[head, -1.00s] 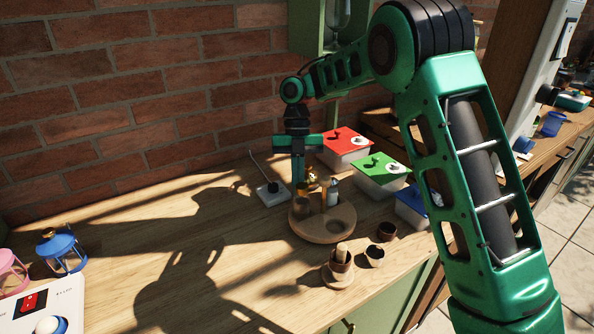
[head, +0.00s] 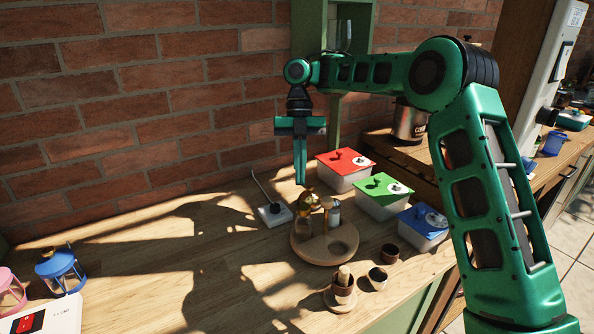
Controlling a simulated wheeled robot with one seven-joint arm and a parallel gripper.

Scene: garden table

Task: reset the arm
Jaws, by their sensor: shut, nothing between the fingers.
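My green arm reaches in from the right in the head view. My gripper (head: 300,182) points straight down, its fingers together and empty. Its tips are above and just behind a round wooden stand (head: 318,249). On the stand are a gold-topped glass bottle (head: 306,222) and a small item with a pale cylindrical body (head: 333,214). The fingertips appear close to the bottle's top; I cannot tell the exact gap.
Lidded tubs in red (head: 345,168), green (head: 382,195) and blue (head: 423,226) stand to the right. Small brown cups (head: 377,279) and a cup on a saucer (head: 341,299) are in front. A blue lantern (head: 62,268) stands left. The table's left middle is clear.

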